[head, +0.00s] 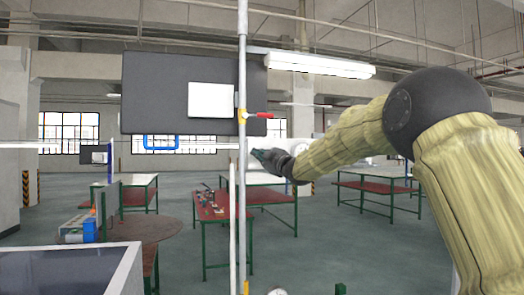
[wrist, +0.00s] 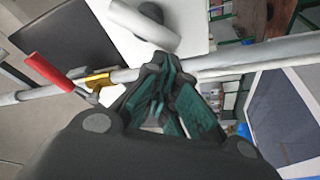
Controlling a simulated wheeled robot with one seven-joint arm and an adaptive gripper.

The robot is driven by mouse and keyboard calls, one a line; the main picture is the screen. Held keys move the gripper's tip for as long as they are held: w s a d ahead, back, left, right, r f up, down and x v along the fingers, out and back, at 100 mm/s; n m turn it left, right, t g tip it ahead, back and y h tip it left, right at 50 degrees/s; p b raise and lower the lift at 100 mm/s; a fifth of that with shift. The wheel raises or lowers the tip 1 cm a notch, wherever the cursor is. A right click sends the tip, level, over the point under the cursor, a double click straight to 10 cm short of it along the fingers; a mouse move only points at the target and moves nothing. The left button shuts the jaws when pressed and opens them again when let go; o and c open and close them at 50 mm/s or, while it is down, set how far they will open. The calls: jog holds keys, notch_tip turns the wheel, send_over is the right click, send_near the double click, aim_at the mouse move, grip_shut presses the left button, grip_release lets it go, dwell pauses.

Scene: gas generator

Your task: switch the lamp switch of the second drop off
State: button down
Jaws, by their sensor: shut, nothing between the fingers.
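A lamp (head: 318,65) with a long white tube hangs at the top, right of a vertical grey pipe (head: 242,60), and looks bright. I cannot make out a lamp switch for certain. A valve with a red handle (head: 258,115) and yellow body sits on the pipe; its handle points right. In the wrist view the red handle (wrist: 48,72) and yellow fitting (wrist: 97,80) lie left of my fingers. My gripper (head: 257,155) is shut and empty, below the valve and close to the pipe. Its fingertips (wrist: 160,68) overlap the pipe in the wrist view; contact cannot be told.
A dark panel (head: 155,95) with a white plate (head: 211,101) stands behind the pipe. A white rounded cylinder (wrist: 145,22) shows beyond my fingertips. Work tables (head: 380,187) stand farther back. A grey-framed box (head: 70,270) is at lower left.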

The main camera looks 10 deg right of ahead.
jog(key=shift+d+f+n, duration=0.15)
jog(key=shift+n, duration=0.25)
jog(key=n, duration=0.2)
jog(key=f+n+g, duration=0.1)
jog(key=n, duration=0.1)
jog(key=n+g, duration=0.1)
jog(key=shift+w+d+f+n, duration=0.1)
jog(key=shift+d+f+n, duration=0.2)
jog(key=shift+d+n, duration=0.1)
jog(key=s+d+b, duration=0.1)
jog(key=s+b, duration=0.4)
jog(key=s, duration=0.6)
jog(key=shift+s+d, duration=0.25)
jog(key=shift+d, duration=0.1)
